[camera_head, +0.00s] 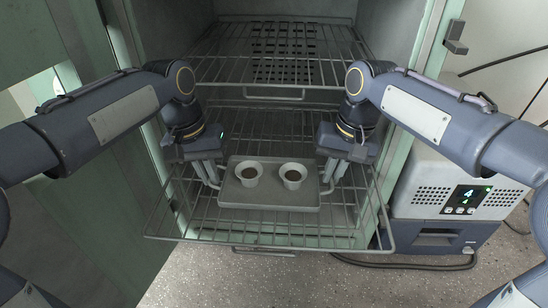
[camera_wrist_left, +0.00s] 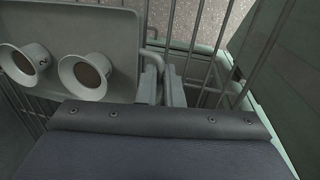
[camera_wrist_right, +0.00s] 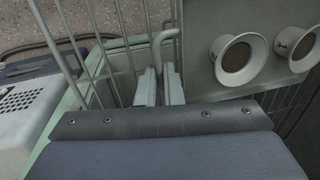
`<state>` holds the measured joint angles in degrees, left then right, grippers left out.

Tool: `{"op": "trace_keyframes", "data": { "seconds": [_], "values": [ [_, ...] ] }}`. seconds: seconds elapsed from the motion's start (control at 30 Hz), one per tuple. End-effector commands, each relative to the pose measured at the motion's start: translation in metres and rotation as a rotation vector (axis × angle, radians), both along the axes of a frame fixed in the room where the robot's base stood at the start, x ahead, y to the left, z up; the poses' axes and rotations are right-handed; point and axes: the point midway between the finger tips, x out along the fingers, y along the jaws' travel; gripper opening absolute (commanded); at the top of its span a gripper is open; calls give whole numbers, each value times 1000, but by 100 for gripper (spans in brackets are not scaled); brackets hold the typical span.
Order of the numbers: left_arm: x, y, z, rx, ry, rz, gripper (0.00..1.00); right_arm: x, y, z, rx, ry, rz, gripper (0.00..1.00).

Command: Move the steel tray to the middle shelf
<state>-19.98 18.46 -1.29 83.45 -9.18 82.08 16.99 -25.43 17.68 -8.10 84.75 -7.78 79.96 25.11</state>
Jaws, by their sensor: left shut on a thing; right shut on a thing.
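The grey steel tray (camera_head: 269,205) sits level over the pulled-out wire shelf (camera_head: 330,238), which looks like the middle shelf. I cannot tell whether the tray touches the wires. Two white cups (camera_head: 249,173) (camera_head: 293,175) with dark contents stand upright on it. My left gripper (camera_head: 212,181) is shut on the tray's left handle, also seen in the left wrist view (camera_wrist_left: 152,62). My right gripper (camera_head: 328,181) is shut on the tray's right handle, also seen in the right wrist view (camera_wrist_right: 164,36).
An upper wire shelf (camera_head: 222,69) is above and behind the tray. Green cabinet frames stand on both sides. A white and blue control box (camera_head: 448,195) with a lit display stands at the right. The speckled floor (camera_head: 240,285) shows in front.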

Motion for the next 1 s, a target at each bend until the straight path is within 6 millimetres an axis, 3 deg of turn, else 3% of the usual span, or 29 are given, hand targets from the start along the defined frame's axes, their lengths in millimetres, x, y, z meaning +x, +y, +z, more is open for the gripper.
{"op": "trace_keyframes", "data": {
  "seconds": [0.23, 0.27, 0.4, 0.83, 1.0],
  "values": [
    [0, 0, -15, -1, 1, -1, 0, 0, 0, -15, 1, 1, 0, 0],
    [0, 0, -14, -1, 0, -1, 11, 0, 0, -14, 1, 0, 0, 11],
    [0, 0, -14, -1, 0, -1, 28, 0, 0, -14, 1, 0, 0, 29],
    [0, -2, -13, -3, -1, -3, 28, 0, 2, -13, 3, -1, 2, 29],
    [1, 0, -1, -4, -3, -2, 28, 0, 2, -13, 4, -1, 2, 29]
  ]
}}
